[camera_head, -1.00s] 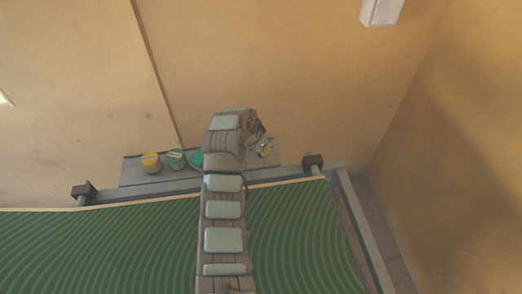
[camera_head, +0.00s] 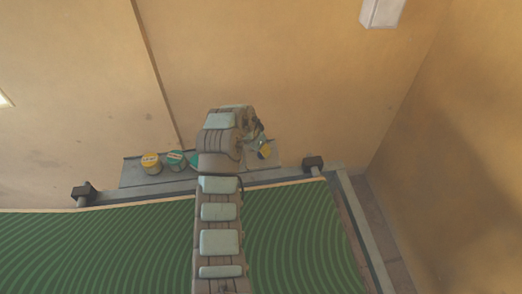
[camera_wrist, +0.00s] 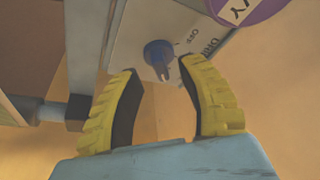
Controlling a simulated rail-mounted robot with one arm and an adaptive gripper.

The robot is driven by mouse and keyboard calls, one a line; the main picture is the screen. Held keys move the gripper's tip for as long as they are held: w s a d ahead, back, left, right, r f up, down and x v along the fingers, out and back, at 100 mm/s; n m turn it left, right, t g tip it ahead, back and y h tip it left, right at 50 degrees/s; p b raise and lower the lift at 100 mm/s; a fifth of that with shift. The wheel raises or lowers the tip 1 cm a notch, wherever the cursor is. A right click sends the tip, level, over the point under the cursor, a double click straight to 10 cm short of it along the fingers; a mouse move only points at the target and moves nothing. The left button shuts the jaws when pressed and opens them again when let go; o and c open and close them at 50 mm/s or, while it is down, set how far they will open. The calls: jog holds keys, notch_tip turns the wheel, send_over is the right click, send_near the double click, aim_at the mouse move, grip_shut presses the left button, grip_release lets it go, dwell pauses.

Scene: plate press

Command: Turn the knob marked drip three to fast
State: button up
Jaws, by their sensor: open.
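In the wrist view a dark blue knob (camera_wrist: 158,55) stands on a pale panel (camera_wrist: 135,40). Printed labels beside it read "OFF" and what looks like "DRI", the rest of that word being cut off. My gripper (camera_wrist: 160,68) is open, its two yellow fingers on either side of the knob's near side; whether they touch it I cannot tell. In the head view my gripper (camera_head: 262,147) is small and partly hidden by my arm, over the right part of a grey strip (camera_head: 133,180); the blue knob cannot be made out there.
In the head view, yellow (camera_head: 151,161) and teal (camera_head: 175,160) round pieces sit left of my arm. A green ridged surface (camera_head: 110,245) lies in front; walls rise behind and right.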

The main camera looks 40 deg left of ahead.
jog(key=v, duration=0.9)
jog(key=shift+r, duration=0.15)
dwell(0.7)
